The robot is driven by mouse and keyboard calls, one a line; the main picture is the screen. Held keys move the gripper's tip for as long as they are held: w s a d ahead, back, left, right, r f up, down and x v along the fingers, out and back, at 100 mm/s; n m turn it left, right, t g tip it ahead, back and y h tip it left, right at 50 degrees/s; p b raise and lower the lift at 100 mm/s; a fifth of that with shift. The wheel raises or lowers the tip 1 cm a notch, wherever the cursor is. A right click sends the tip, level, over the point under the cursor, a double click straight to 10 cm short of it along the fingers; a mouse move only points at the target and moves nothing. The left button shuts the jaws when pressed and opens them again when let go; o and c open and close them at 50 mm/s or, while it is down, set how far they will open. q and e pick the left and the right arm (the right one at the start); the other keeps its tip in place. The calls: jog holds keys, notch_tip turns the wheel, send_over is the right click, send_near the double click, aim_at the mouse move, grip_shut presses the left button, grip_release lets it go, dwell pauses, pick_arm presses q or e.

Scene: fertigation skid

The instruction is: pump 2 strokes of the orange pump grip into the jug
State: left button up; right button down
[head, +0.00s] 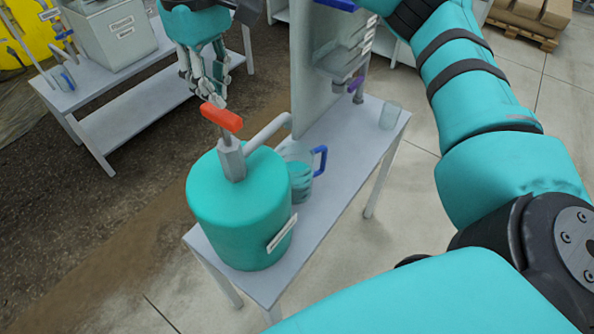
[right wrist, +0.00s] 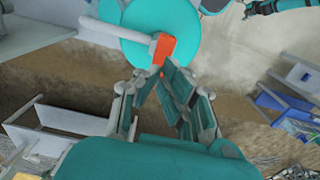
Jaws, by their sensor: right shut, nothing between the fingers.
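The orange pump grip (head: 221,117) sits on a short rod above the grey collar of the teal tank (head: 238,215). A grey spout (head: 268,132) runs from the collar toward the clear jug (head: 300,172), which has a blue handle and stands beside the tank. My right gripper (head: 216,98) is shut and empty, its fingertips close behind the grip. In the right wrist view the fingertips (right wrist: 155,74) are near the end of the orange grip (right wrist: 165,48); I cannot tell whether they touch. A small part at the top right of that view looks like my left gripper (right wrist: 258,8); its fingers are unclear.
The tank and jug stand on a narrow grey bench (head: 340,165) with an upright panel (head: 318,70) behind the jug. A clear beaker (head: 390,115) is at its far end. Another table with a grey box (head: 110,35) stands at the left.

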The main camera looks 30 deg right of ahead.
notch_tip(320, 180, up, 6)
jog(key=p, duration=0.4)
jog(key=shift+s, duration=0.1)
dwell(0.6)
